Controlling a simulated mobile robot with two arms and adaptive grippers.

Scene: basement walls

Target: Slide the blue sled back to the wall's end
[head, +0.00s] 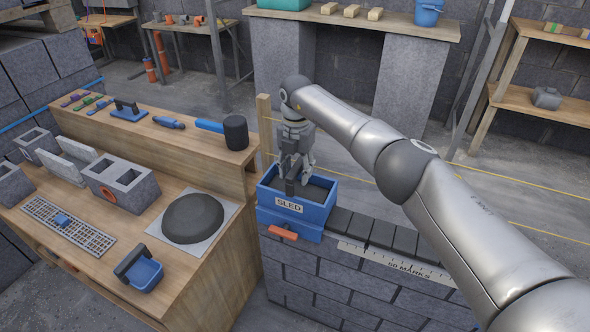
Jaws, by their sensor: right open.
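The blue sled (268,207), an open box labelled "SLED" with dark material inside, sits on top of the grey block wall (330,290) at its left end. My right gripper (292,182) points down over the sled, with its open fingers at or just inside the box. A dark upright part shows by the fingers; I cannot tell whether they touch it. My left gripper is not in view.
An orange handle (283,232) is on the sled's front. A wooden post (264,125) stands behind. The workbench (215,265) at left holds blocks, a mortar mound (193,218) and tools.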

